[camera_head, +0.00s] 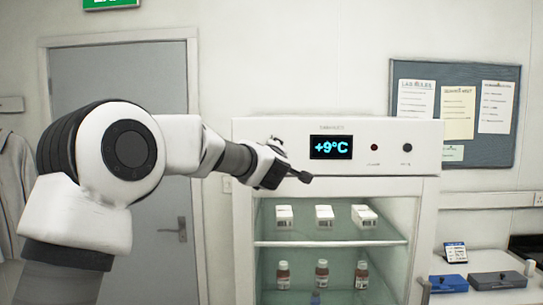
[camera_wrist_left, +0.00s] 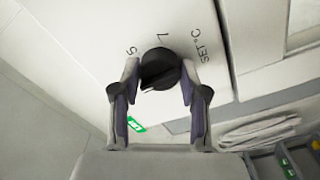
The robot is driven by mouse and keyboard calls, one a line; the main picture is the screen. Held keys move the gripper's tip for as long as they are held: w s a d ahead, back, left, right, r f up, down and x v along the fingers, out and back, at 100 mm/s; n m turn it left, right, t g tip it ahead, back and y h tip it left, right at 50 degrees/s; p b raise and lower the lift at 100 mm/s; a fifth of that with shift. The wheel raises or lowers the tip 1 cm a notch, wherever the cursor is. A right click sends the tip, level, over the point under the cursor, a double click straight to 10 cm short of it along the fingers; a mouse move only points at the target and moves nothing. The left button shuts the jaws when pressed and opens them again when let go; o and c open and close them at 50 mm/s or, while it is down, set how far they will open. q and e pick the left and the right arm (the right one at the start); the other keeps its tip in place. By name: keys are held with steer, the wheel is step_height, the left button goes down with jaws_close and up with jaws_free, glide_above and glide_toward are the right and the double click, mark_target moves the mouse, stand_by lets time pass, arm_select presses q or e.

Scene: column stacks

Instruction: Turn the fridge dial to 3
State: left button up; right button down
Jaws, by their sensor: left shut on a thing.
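The fridge (camera_head: 380,130) is a white cabinet with a display (camera_head: 331,147) reading +9°C. My left gripper (camera_head: 280,165) is at the left part of its top panel. In the left wrist view, my left gripper (camera_wrist_left: 160,75) is shut on the round black dial (camera_wrist_left: 160,64), one finger on each side. The marks 5, what looks like 7, and "SET °C" show around the dial. Other marks are hidden, and I cannot tell which number the dial points to. In the head view the gripper mostly hides the dial. My right gripper is not in view.
Behind the fridge's glass, white boxes (camera_head: 324,215) stand above brown bottles (camera_head: 322,272). A red light (camera_head: 374,147) and a black knob or button (camera_head: 407,147) sit right of the display.

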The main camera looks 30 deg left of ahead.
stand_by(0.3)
arm_select(q)
steer(key=o, duration=1.1)
steer(key=shift+o, duration=0.2)
